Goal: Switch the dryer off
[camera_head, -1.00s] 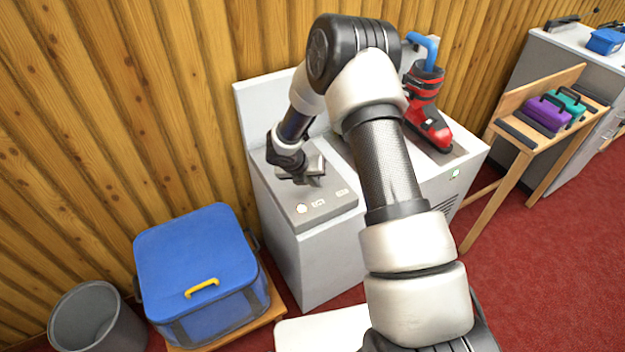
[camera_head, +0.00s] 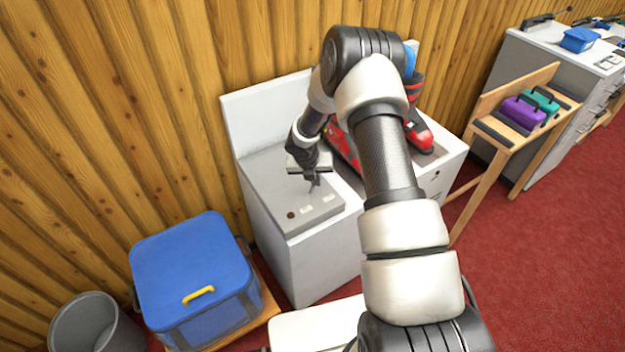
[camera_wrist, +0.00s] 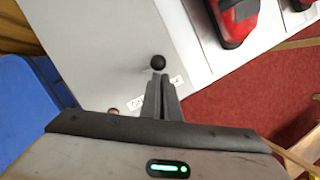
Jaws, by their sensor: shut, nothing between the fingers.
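The dryer (camera_head: 312,262) is a pale grey cabinet with a sloping control panel (camera_head: 272,192) on its left part and red boots (camera_head: 418,132) on its right part. A small round lamp (camera_head: 291,215) on the panel is dark brown; it also shows in the wrist view (camera_wrist: 113,111), beside a white label (camera_wrist: 137,103). A black ball-shaped knob (camera_wrist: 158,62) stands just beyond the fingertips in the wrist view; I cannot tell if they touch it. My gripper (camera_head: 314,187) is shut and empty, low over the panel. It covers part of the labels.
A blue box (camera_head: 190,262) with a yellow handle stands left of the dryer, beside a grey bin (camera_head: 97,325). A wooden stand (camera_head: 497,134) with purple and teal cases is at the right. Red floor lies clear at the lower right.

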